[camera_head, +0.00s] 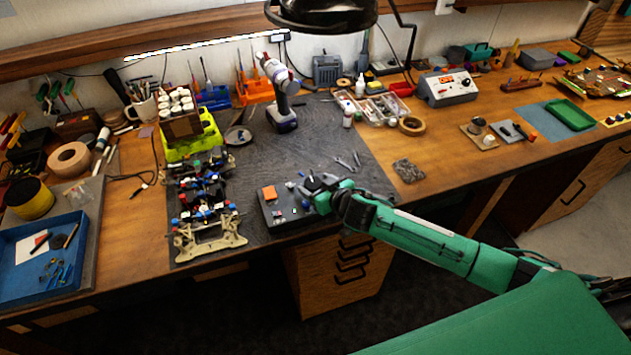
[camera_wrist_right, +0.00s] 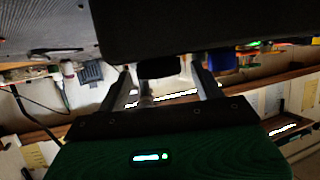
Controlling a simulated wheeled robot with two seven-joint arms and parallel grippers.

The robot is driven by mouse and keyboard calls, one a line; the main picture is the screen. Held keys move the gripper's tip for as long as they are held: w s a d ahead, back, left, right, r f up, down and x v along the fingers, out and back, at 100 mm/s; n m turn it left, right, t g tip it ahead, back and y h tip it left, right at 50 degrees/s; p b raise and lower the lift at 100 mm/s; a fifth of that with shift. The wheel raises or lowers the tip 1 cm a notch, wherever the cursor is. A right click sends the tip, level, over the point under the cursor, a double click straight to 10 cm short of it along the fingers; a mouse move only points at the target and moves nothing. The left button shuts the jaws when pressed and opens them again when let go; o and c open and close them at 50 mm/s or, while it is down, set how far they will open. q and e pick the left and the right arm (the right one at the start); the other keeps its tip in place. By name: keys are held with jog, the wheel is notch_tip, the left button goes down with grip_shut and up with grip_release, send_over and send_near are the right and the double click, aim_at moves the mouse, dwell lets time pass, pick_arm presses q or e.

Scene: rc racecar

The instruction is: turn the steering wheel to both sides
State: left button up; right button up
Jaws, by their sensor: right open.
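The rc car chassis (camera_head: 205,205) lies on the dark mat, with its pale front part toward the near table edge. To its right is a dark grey control box (camera_head: 285,209) with an orange square and small knobs. A black part (camera_head: 314,182), which looks like the steering wheel, sits at the box's right end. My right gripper (camera_head: 322,199) is at that end, covering part of it. In the right wrist view the fingers of my right gripper (camera_wrist_right: 165,88) are spread, with a dark rounded part (camera_wrist_right: 158,67) between or beyond them; contact cannot be told. My left gripper is not in view.
A cordless screwdriver (camera_head: 281,100) stands behind on the mat (camera_head: 265,160). Small tools (camera_head: 348,161) lie behind my right gripper.

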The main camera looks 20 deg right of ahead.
jog(key=shift+w+a+f, duration=0.1)
jog(key=shift+w+f, duration=0.05)
jog(key=shift+w, duration=0.2)
jog(key=c, duration=1)
